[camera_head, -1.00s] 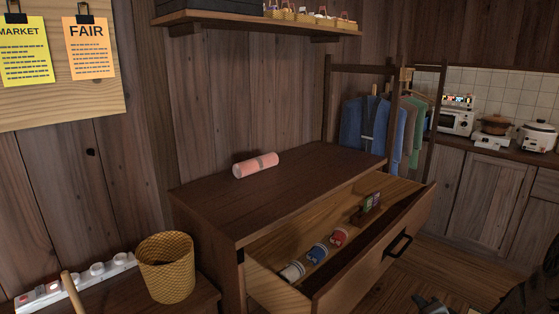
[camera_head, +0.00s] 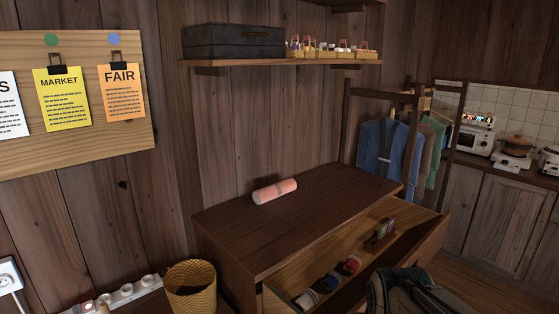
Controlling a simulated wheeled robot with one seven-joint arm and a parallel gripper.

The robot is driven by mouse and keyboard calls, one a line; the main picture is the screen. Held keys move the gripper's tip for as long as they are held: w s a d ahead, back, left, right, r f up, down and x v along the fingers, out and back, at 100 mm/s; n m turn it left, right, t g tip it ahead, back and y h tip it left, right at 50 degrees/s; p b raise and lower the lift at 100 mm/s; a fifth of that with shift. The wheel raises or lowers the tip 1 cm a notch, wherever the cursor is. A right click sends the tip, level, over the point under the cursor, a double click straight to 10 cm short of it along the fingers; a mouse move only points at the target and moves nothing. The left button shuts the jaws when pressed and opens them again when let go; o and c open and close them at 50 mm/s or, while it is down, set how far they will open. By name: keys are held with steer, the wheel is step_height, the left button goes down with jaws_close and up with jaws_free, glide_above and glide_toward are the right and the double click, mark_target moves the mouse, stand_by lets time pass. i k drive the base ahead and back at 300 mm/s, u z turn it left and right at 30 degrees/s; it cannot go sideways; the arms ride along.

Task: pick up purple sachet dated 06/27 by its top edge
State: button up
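My gripper (camera_head: 408,290) shows as a dark shape at the bottom right, in front of the drawer. It is apart from the packets in the picture, and its fingers cannot be made out.
Rolled items (camera_head: 331,281) lie in the drawer's front left. A pink roll (camera_head: 275,191) lies on the dresser top (camera_head: 310,217). A wall shelf (camera_head: 300,62) holds a dark box (camera_head: 233,41) and several small baskets (camera_head: 330,50). A woven bin (camera_head: 191,288) stands left of the dresser.

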mark_target(390, 222)
steer(key=z, duration=2.1)
steer(key=i, duration=1.85)
steer(key=u, duration=2.5)
